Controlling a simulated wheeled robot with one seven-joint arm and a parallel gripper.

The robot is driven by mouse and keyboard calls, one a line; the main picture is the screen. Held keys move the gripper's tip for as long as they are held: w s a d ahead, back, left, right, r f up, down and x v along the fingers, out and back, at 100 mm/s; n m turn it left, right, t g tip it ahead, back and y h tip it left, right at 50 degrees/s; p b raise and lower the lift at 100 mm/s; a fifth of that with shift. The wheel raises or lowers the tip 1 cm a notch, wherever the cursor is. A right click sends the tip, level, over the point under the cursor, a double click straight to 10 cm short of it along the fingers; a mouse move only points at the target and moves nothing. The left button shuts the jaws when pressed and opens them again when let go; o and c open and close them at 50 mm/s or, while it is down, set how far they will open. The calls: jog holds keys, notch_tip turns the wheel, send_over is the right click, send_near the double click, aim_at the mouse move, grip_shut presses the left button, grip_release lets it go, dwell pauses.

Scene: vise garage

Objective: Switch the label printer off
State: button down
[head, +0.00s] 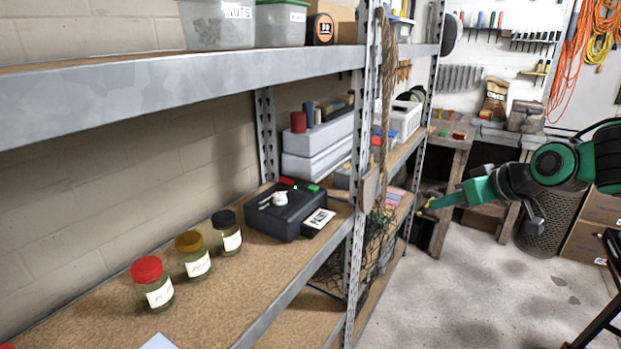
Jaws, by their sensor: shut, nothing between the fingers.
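Jars with red (146,269), brown (188,241) and black (223,218) lids stand left of the printer. A metal post (357,200) with a hanging rope (385,100) stands between printer and gripper. The upper shelf (180,90) overhangs. The concrete floor (470,290) is clear.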

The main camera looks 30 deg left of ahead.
jog(key=a+r+n+g+y, duration=0.1)
jog(key=a+n+y, duration=0.1)
jog(key=a, duration=0.8)
jog(key=s+a+n+g+y, duration=0.1)
jog(key=a+n+g+y, duration=0.1)
jog(key=a, duration=0.9)
jog(key=a+r+n+g+y, duration=0.1)
jog(key=a+n+y, duration=0.2)
jog(key=a, duration=0.7)
jog(key=shift+s+a+r+g+y, duration=0.15)
jog(key=shift+s+r+g+y, duration=0.2)
jog(key=shift+y, duration=0.45)
send_over(286, 182)
jog(key=d, duration=0.2)
jog(key=shift+a+f, duration=0.15)
jog(key=shift+f, duration=0.4)
jog(key=f, duration=0.1)
jog(key=a+f, duration=0.1)
jog(key=f, duration=0.1)
jog(key=shift+w, duration=0.1)
jog(key=shift+f, duration=0.5)
jog(key=shift+a+f, duration=0.1)
jog(key=shift+f, duration=0.1)
jog(key=shift+a, duration=0.25)
